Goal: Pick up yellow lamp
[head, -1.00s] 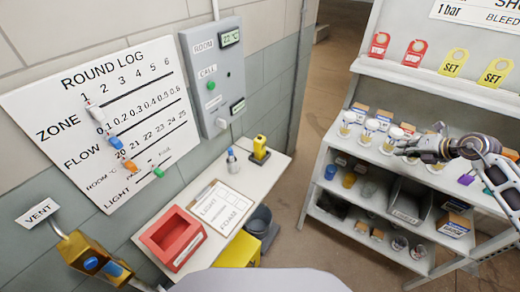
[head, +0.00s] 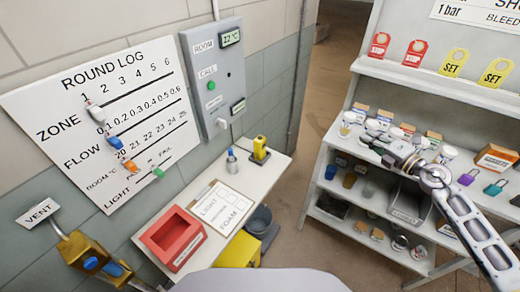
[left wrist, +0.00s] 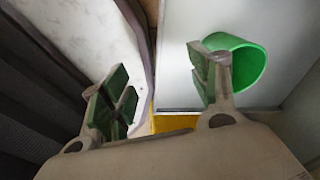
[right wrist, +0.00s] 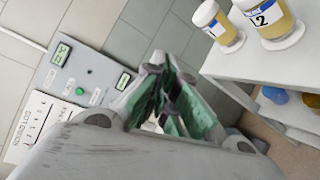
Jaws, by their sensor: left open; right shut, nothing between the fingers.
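The yellow lamp (head: 259,148), a small upright yellow thing with a dark base, stands at the far right corner of the white table by the wall in the head view. My right gripper (head: 372,142) is shut and empty, in front of the shelf's upper board, well right of the lamp and apart from it. In the right wrist view its fingers (right wrist: 172,105) are together, and I cannot make out the lamp there. My left gripper (left wrist: 160,95) is open and empty in the left wrist view. A green cup (left wrist: 248,62) shows beyond its right finger.
The white table (head: 262,184) carries a red tray (head: 170,238), a clipboard (head: 222,208) and a blue-topped bottle (head: 231,160). A grey control box (head: 212,75) hangs above. Jars (right wrist: 268,20) stand on the shelf close to my right gripper.

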